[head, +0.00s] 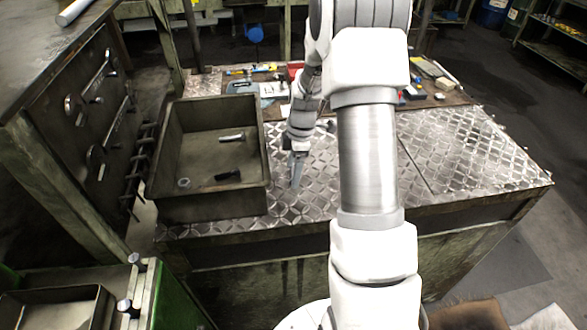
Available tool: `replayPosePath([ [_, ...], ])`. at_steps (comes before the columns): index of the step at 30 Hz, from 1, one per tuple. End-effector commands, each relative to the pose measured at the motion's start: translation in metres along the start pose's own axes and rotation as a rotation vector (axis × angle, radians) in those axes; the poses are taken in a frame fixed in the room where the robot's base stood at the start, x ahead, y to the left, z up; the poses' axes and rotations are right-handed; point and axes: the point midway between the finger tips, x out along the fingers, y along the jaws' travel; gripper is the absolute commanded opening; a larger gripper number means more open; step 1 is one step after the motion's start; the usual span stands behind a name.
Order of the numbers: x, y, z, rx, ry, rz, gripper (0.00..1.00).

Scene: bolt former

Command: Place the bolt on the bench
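The bench (470,160) has a top of worn diamond-plate metal and fills the middle and right of the view. My gripper (296,182) points down over the bench top, just right of a metal bin (267,165). Its fingers look close together, but they are too small to tell whether they are shut or hold a bolt. In the bin lie a light bolt-like piece (232,137), a dark bolt-like piece (228,175) and a small ring or nut (184,183). No bolt clearly shows on the plate; my arm hides part of it.
Tools and small boxes lie along the back of the bench, including a grey case (243,87) and a light block (445,84). A machine panel with handles (95,100) stands at the left. The bench's right part is clear.

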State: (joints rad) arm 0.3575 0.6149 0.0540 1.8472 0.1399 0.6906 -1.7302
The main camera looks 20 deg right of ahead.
Motion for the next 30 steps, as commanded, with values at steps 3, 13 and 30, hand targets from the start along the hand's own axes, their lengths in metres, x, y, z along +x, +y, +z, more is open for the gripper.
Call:
replayPosePath([
  [3,0.0,0.0,0.0,0.0,0.0,0.0,1.0],
  [13,-0.006,0.0,-0.001,0.0,0.0,0.0,1.0],
  [30,-0.111,0.001,0.0,0.0,0.0,0.002,1.0],
])
